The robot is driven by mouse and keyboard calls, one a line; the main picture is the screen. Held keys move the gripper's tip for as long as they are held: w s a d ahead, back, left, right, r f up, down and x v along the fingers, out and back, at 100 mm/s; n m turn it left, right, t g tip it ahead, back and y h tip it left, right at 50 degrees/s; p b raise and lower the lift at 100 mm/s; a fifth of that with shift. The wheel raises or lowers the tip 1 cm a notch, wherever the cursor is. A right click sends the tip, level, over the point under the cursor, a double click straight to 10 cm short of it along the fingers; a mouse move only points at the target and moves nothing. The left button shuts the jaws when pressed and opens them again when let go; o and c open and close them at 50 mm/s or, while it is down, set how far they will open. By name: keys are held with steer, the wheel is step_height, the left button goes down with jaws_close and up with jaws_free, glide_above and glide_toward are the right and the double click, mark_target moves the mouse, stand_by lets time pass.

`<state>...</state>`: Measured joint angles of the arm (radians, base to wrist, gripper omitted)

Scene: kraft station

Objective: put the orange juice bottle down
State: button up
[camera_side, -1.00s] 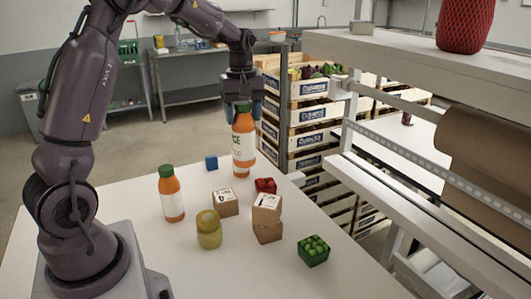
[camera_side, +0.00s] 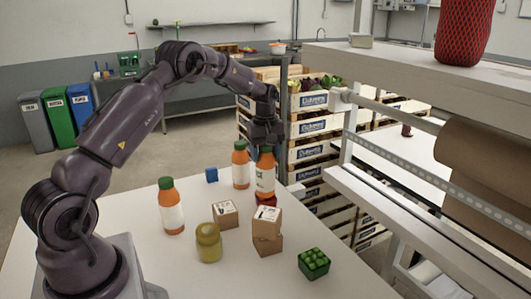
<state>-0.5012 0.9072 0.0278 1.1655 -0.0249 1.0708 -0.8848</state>
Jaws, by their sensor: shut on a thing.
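My gripper (camera_side: 265,137) is shut on an orange juice bottle (camera_side: 266,175) with a green cap and white label, held upright. Its lower end overlaps a small red item (camera_side: 270,201); I cannot tell whether it touches this or the table. A second such bottle (camera_side: 241,167) stands on the table just left of the held one. A third (camera_side: 171,208) stands further left, nearer the arm's base.
On the white table (camera_side: 190,270) are stacked cardboard boxes (camera_side: 267,228), another box (camera_side: 225,214), a yellow jar (camera_side: 208,243), a green punnet (camera_side: 314,263) and a blue cube (camera_side: 211,174). A shelf rack (camera_side: 400,205) stands at right.

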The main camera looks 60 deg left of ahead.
steer(key=o, duration=1.4)
steer(key=shift+f, duration=0.1)
